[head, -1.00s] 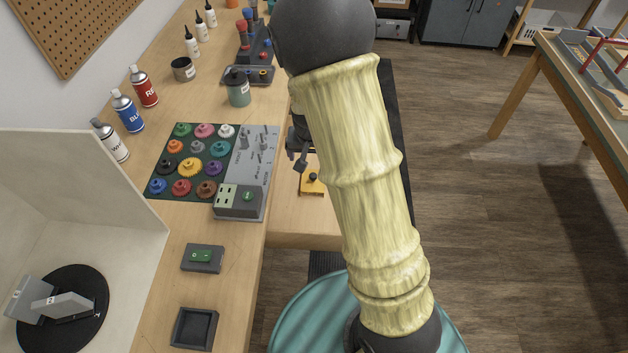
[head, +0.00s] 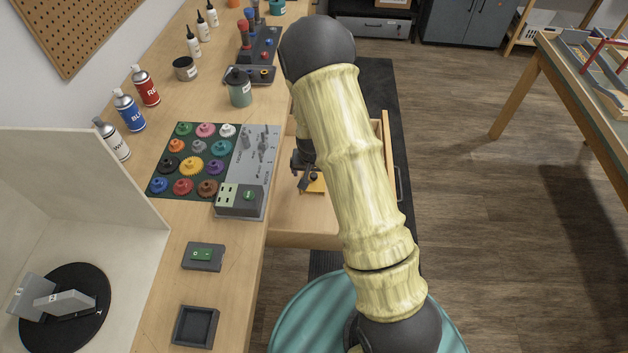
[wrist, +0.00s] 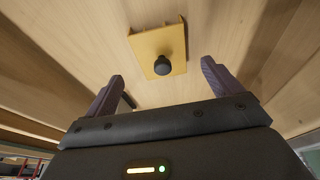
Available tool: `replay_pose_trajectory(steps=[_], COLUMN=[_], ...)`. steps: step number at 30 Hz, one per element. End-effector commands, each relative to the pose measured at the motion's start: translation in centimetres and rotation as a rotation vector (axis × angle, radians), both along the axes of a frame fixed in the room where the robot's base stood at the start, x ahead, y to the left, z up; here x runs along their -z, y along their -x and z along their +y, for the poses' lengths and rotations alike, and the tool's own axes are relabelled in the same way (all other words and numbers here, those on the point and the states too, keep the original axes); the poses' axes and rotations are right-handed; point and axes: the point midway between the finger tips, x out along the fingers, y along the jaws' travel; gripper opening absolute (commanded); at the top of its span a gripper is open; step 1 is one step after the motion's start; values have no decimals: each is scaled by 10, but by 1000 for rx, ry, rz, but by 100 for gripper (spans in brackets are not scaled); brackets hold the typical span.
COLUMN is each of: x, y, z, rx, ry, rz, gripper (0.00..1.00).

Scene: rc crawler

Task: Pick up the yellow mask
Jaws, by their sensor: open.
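The yellow mask (wrist: 152,45) is a flat yellow plate with a dark round knob (wrist: 163,65) on it. It lies on the wooden floor of an open drawer (head: 300,238). In the head view the mask (head: 315,187) is partly hidden by my gripper and arm. My gripper (wrist: 160,82) is open and empty in the wrist view, with its two dark fingers apart. The knob shows beyond the fingertips, roughly midway between them. In the head view my gripper (head: 304,180) is over the drawer, close to the mask; whether it touches cannot be told.
The drawer's wooden walls enclose the mask. On the bench left of it are a panel of coloured gears (head: 190,165), a green switch box (head: 203,256), a dark square tray (head: 195,327) and spray cans (head: 128,110).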

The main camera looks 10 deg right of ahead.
Motion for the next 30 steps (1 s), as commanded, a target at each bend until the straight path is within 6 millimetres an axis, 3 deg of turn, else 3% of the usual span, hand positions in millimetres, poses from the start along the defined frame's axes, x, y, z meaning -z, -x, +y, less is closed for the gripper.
replay_pose_trajectory(steps=[5, 18, 30], x=[4, 50, 51], y=[0, -9, -9], z=[0, 2, 6], rx=[1, -3, -10], ry=[0, -1, -1], rz=[2, 2, 1], gripper=[91, 91, 91])
